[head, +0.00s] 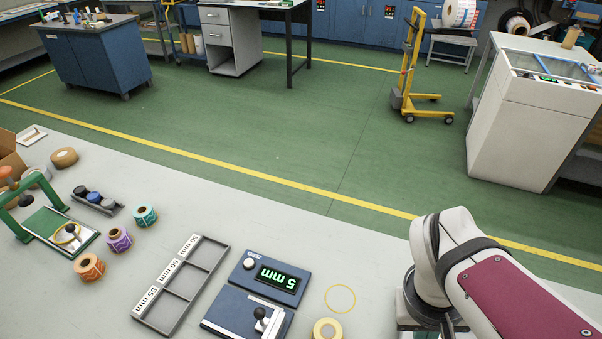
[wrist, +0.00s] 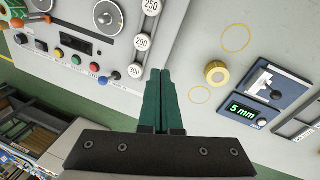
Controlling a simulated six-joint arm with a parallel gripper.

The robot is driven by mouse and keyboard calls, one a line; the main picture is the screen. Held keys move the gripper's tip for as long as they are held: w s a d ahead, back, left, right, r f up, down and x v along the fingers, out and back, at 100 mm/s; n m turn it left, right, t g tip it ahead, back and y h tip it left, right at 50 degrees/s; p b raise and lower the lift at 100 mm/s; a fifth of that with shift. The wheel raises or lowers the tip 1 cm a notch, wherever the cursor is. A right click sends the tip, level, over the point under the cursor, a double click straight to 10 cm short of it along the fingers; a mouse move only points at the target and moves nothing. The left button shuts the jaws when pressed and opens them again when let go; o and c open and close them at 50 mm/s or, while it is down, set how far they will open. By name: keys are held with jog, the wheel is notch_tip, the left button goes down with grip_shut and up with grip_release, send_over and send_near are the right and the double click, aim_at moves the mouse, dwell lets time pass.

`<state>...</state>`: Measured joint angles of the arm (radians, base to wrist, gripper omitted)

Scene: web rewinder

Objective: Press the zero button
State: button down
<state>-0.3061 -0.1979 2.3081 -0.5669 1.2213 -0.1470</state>
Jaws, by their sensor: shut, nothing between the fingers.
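The blue gauge (head: 235,312) lies on the grey table in the head view, its green display (head: 279,278) reading 5 mm upside down. A small round pale button (head: 249,264) sits beside the display, near a small label too small to read. In the wrist view the gauge (wrist: 284,86) is at the right, its display (wrist: 242,112) upright and the button (wrist: 262,123) at its lower right. My gripper (wrist: 165,72) shows as two dark green fingers closed together, empty, well left of the gauge. It is out of sight in the head view.
A tape roll (wrist: 216,72) and thin yellow rings lie between my gripper and the gauge in the wrist view. A control panel (wrist: 80,45) with coloured buttons is at upper left. A three-slot tray (head: 220,264) stands beside the gauge, with label rolls (head: 118,239) farther left.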

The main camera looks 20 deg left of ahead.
jog(key=w+a+n+t+h, duration=0.2)
jog(key=w+a+n, duration=0.3)
jog(key=w+n, duration=0.15)
jog(key=n+t+y, duration=0.5)
jog(key=n+t, duration=0.1)
jog(key=n, duration=1.3)
send_over(246, 265)
notch_tip(246, 265, down, 10)
jog(key=shift+s+r, duration=0.1)
jog(key=shift+f, duration=4.4)
jog(key=shift+f, duration=0.4)
